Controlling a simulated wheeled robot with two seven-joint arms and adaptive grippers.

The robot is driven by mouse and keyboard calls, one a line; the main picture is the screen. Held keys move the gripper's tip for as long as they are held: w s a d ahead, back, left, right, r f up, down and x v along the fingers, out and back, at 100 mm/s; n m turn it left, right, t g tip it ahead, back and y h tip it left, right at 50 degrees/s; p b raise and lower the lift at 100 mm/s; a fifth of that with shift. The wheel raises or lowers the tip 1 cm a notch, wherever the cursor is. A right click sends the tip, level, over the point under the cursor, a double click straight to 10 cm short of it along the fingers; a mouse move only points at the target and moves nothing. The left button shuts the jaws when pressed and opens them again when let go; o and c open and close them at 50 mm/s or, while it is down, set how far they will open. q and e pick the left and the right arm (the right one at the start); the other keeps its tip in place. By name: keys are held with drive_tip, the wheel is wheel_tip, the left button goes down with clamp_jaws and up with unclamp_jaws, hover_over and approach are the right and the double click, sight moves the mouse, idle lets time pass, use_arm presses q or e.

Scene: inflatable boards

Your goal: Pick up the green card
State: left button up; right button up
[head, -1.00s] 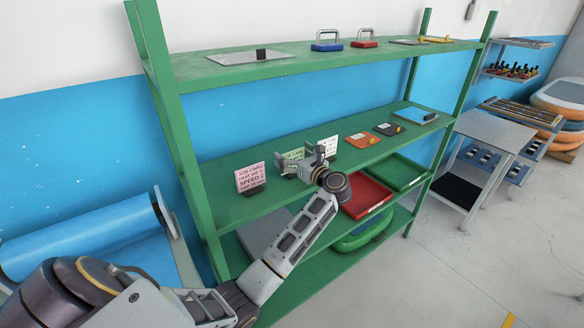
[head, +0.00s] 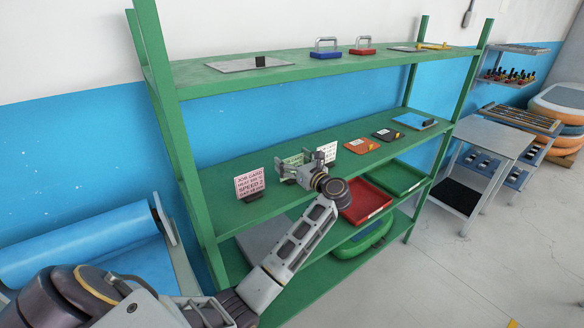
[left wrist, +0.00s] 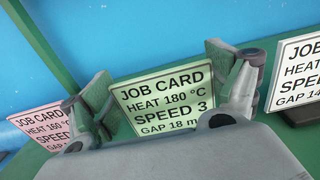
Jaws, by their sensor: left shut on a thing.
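The green card (head: 291,161) stands on the middle shelf of the green rack, between a pink card and a white card. In the left wrist view the green card (left wrist: 162,98) faces me, tilted in the picture, and reads heat 180 °C, speed 3. My left gripper (head: 304,168) is at the card, with one finger at each side edge, and is shut on it. The wrist housing hides the card's bottom edge, so I cannot tell whether it touches the shelf. My right gripper is not in view.
The pink card (head: 249,184) stands close on the left and the white card (left wrist: 294,68) close on the right. Orange (head: 362,146) and black (head: 389,134) plates lie farther right on the shelf. The top shelf (head: 290,69) is above, a red tray (head: 366,203) below.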

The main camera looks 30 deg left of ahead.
use_arm(q)
drive_tip(key=shift+r, duration=0.45)
wheel_tip(320, 180, up, 8)
drive_tip(key=shift+f+b, duration=0.15)
drive_tip(key=shift+b, duration=0.85)
drive_tip(key=shift+r, duration=0.7)
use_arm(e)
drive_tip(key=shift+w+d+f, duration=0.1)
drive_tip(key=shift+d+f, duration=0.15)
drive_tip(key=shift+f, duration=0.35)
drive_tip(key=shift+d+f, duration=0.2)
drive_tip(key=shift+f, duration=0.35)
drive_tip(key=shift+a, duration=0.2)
